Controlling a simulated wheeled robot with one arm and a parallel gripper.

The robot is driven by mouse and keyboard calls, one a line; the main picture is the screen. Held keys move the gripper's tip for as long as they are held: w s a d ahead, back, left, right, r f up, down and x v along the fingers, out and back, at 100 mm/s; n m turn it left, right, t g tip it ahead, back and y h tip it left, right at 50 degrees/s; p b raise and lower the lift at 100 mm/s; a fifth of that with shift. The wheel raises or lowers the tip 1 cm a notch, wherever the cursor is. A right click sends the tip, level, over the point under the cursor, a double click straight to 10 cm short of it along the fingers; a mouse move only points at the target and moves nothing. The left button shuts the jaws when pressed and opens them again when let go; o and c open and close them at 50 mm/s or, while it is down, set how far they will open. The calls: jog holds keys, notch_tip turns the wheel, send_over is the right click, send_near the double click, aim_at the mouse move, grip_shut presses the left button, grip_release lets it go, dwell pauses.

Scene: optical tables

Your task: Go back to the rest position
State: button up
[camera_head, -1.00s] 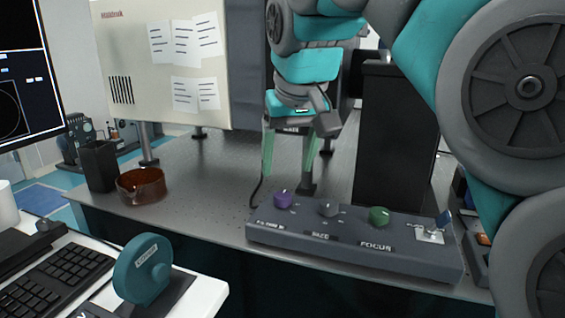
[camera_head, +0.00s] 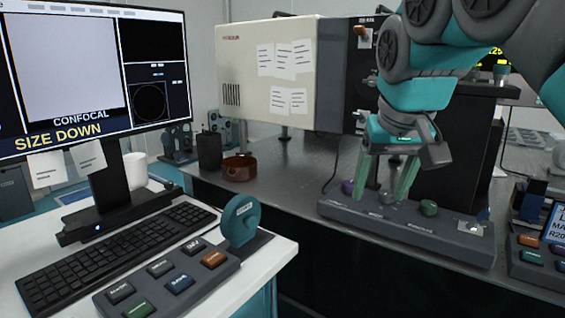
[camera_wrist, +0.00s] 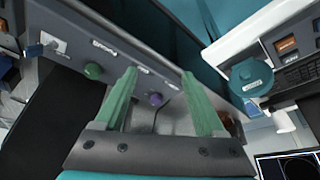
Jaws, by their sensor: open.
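My gripper (camera_head: 387,178) has green fingers spread apart, with nothing between them. In the head view it hangs in front of the grey control box (camera_head: 375,226), over its purple and grey knobs. The purple knob (camera_head: 348,187) is partly beside the left finger, and the green knob (camera_head: 428,207) is right of the fingers. In the wrist view the open fingers (camera_wrist: 165,100) frame the purple knob (camera_wrist: 155,99), with the green knob (camera_wrist: 93,71) to the left. I cannot tell from these views whether a finger touches the box.
A monitor (camera_head: 65,75) reading "SIZE DOWN", a keyboard (camera_head: 110,255) and a button pad (camera_head: 168,280) are on the white desk at left. A brown dish (camera_head: 239,168) and dark cup (camera_head: 209,151) stand on the optical table. A black block (camera_head: 455,150) stands behind the box.

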jog(key=s+f+g, duration=0.3)
jog(key=s+f, duration=0.8)
jog(key=f, duration=0.4)
jog(key=s+f+g, duration=0.3)
jog(key=s+f, duration=0.9)
jog(key=f, duration=0.4)
jog(key=shift+a+f, duration=0.15)
jog(key=shift+a, duration=0.05)
